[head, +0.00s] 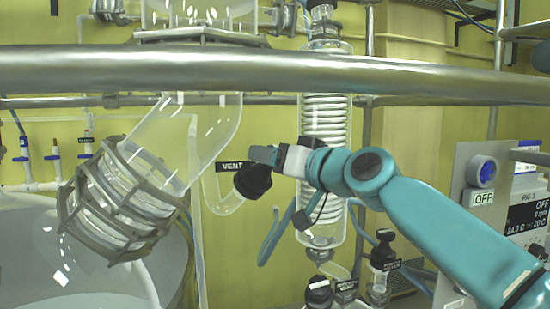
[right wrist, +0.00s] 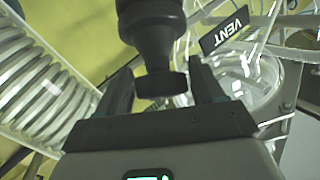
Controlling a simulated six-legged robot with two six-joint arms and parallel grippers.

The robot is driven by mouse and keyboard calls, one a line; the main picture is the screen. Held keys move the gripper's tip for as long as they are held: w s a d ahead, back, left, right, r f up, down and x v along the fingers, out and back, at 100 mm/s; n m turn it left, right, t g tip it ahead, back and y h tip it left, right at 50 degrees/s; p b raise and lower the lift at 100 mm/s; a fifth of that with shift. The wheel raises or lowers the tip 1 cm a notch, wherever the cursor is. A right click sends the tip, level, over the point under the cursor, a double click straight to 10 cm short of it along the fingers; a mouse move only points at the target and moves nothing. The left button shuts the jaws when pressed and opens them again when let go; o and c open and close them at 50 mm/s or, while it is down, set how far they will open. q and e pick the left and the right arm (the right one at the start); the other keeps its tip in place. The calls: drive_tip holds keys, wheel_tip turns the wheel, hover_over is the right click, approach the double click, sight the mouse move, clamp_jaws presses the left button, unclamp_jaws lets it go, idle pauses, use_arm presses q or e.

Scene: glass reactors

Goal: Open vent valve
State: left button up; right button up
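The vent valve's black knob (head: 253,181) sits at the end of a clear bent glass tube, beside a black VENT label (head: 232,166). My right gripper (head: 263,156) reaches it from the right, with its fingers at the knob's upper end. In the right wrist view the black knob (right wrist: 160,84) lies between the two dark fingers of my right gripper (right wrist: 161,80). The VENT label (right wrist: 225,29) appears upside down there. My left gripper is not in view.
A steel rail (head: 270,70) crosses the head view above my right arm. A glass coil condenser (head: 325,120) stands just behind the gripper. A caged glass joint (head: 120,200) is at the left, and a control panel (head: 483,185) reading OFF is at the right.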

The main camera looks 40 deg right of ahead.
drive_tip(key=c, duration=0.6)
drive_tip(key=shift+f+b, duration=0.2)
drive_tip(key=shift+b, duration=0.35)
drive_tip(key=n+y+b, duration=0.1)
drive_tip(key=n+b, duration=0.1)
drive_tip(key=n+y+b, duration=0.1)
drive_tip(key=y+b, duration=0.1)
drive_tip(key=shift+w+d+f+n+b, duration=0.1)
drive_tip(key=shift+f+n+b, duration=0.05)
drive_tip(key=shift+n+b, duration=0.2)
drive_tip(key=shift+n+y, duration=0.6)
drive_tip(key=shift+n, duration=0.05)
drive_tip(key=shift+r+n+y, duration=0.2)
drive_tip(key=shift+n+y, duration=0.2)
drive_tip(key=shift+n, duration=0.2)
drive_tip(key=n+y, duration=0.2)
drive_tip(key=n+p, duration=0.1)
drive_tip(key=shift+r+g+y, duration=0.25)
drive_tip(key=shift+g+y, duration=0.05)
drive_tip(key=shift+y, duration=0.1)
drive_tip(key=shift+n+g+y+p, duration=0.8)
drive_tip(key=shift+n+y+p, duration=0.65)
drive_tip(key=shift+n, duration=0.75)
drive_tip(key=shift+f, duration=0.1)
